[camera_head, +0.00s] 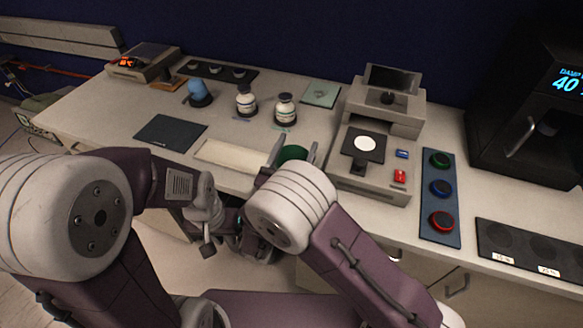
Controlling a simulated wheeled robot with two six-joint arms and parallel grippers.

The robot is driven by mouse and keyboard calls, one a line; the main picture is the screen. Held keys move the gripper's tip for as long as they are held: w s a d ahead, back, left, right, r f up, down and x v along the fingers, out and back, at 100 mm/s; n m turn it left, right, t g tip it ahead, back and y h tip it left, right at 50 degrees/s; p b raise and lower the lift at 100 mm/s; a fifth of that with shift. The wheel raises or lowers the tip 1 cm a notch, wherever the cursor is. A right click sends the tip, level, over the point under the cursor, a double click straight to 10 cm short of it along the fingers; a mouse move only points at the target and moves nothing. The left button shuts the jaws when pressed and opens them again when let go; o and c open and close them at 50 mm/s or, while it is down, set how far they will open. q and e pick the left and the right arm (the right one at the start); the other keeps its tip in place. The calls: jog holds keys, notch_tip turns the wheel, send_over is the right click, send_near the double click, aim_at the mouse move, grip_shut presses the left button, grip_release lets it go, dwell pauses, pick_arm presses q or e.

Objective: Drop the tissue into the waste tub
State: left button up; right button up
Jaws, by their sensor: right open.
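My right gripper (293,155) is at the front edge of the counter, its two fingers spread apart. A dark green round thing (292,153) shows between and behind these fingers, mostly hidden; I cannot tell whether it is the waste tub or whether the fingers touch it. No tissue can be clearly made out; a pale green square (320,94) with a small mark on it lies flat at the back of the counter. My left gripper (207,247) hangs low in front of the counter, below its top; its jaws cannot be made out.
A cream mat (232,157) and a dark mat (170,132) lie near the front. Two white bottles (246,100) and a blue-topped item (199,92) stand behind. A grey device (372,150), a button panel (440,195) and a black machine (530,120) fill the right.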

jog(key=s+d+r+b, duration=0.5)
jog(key=d+r+b, duration=0.2)
jog(key=d+r, duration=0.3)
jog(key=shift+s+r+b, duration=0.4)
jog(key=shift+r, duration=0.05)
dwell(0.3)
